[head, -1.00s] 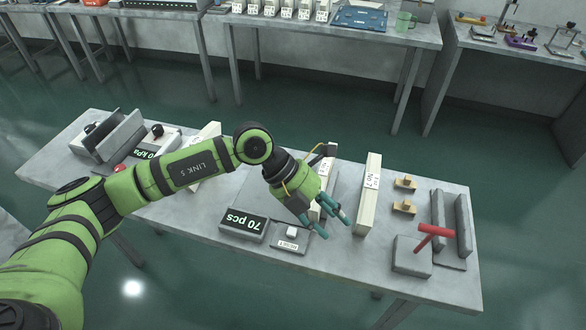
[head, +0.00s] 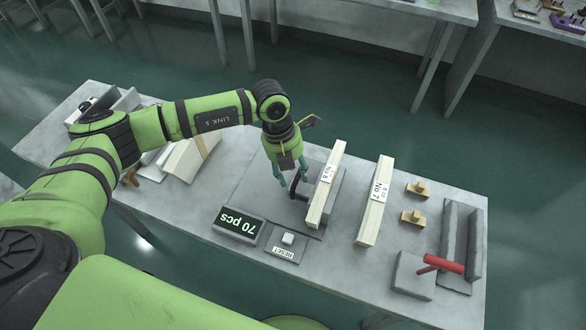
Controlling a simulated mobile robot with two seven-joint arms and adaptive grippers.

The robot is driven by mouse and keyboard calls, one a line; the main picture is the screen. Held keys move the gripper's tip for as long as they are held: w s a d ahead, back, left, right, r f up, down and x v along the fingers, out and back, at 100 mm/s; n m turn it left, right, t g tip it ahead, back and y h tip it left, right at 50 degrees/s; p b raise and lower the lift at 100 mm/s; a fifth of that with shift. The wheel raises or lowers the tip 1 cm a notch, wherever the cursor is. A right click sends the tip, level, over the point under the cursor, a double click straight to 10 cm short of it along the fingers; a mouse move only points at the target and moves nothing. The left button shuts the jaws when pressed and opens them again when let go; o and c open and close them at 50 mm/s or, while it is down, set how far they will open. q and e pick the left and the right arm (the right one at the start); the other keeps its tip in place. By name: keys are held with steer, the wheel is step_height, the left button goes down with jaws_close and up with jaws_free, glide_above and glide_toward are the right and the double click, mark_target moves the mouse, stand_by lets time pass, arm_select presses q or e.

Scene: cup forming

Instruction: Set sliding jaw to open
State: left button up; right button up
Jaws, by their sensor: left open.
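My left gripper (head: 291,174) is open and empty, fingers pointing down, above the middle of the table. Its fingertips are close to a dark round part (head: 298,186) beside the pale block labelled No.8 (head: 326,190); I cannot tell if they touch. The No.8 block stands on a grey plate with a grey upright piece at its right. At the right end, a grey fixture (head: 462,235) has upright plates, with a grey block (head: 412,276) and red handle (head: 442,264) in front. I cannot tell which part is the sliding jaw. My right gripper is out of view.
A display reading 70 pcs (head: 238,222) and a RESET button box (head: 286,242) stand in front. A second pale block, No.7 (head: 375,200), and two small tan pieces (head: 417,188) (head: 412,217) stand right. Boxes at left are partly behind my arm.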

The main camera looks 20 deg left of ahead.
arm_select(q)
steer(key=shift+d+f, duration=0.1)
steer(key=shift+f, duration=0.5)
steer(key=shift+w, duration=0.1)
steer(key=c, duration=0.8)
jaws_close()
steer(key=shift+a, duration=0.2)
steer(key=a, duration=0.4)
steer(key=shift+b, duration=0.4)
steer(key=shift+w+a, duration=0.1)
steer(key=shift+a, duration=0.2)
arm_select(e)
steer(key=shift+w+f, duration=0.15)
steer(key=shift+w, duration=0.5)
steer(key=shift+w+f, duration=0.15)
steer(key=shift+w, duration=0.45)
